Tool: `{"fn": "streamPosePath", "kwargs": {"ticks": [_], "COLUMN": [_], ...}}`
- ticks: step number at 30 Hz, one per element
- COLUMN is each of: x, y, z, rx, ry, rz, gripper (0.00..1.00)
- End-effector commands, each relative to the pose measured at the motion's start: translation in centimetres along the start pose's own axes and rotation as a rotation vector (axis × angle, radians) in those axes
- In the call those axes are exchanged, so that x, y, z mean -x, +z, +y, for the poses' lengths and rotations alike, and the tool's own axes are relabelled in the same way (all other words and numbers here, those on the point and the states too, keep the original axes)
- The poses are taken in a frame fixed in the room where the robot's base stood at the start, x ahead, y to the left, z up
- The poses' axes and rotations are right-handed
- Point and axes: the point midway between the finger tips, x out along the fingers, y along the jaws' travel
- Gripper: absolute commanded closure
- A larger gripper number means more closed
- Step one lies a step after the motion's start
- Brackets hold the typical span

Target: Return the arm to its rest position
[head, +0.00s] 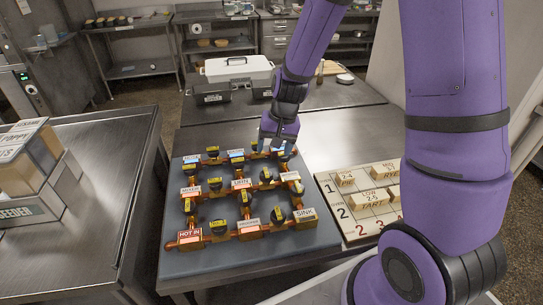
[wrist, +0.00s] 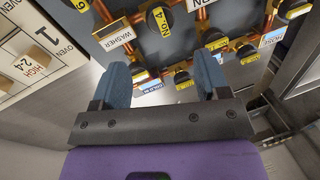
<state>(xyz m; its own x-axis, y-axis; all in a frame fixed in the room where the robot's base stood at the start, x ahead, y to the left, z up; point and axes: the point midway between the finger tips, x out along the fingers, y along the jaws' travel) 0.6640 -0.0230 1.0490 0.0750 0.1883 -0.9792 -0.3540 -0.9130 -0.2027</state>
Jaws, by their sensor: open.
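My purple arm reaches from the right over the counter in the head view. My gripper (head: 279,136) is at the far edge of a grey board of copper pipes and black valves (head: 225,258). In the wrist view, my gripper (wrist: 162,80) is open, with its two blue fingers apart. A black valve knob with a yellow label (wrist: 182,78) shows between the fingertips in the picture. I cannot tell if the fingers touch anything. Nothing is visibly held.
A numbered oven board (head: 354,226) with wooden tags lies right of the pipe board; my arm partly covers it. A white-lidded box (head: 238,69) stands behind. A crate (head: 30,207) sits on the left counter (head: 88,225). Bare metal counter (head: 345,123) lies behind the boards.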

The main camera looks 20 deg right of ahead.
Motion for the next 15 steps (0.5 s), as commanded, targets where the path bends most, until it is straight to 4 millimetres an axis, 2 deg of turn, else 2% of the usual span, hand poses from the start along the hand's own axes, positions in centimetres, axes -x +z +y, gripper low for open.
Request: {"fn": "streamPosePath", "kwargs": {"ticks": [5, 15], "x": [0.81, 0.85], "y": [0.02, 0.03], "z": [0.0, 0.0], "rx": [0.0, 0.0], "ry": [0.0, 0.0], "rz": [0.0, -0.001], "gripper": [0.31, 0.31]}}
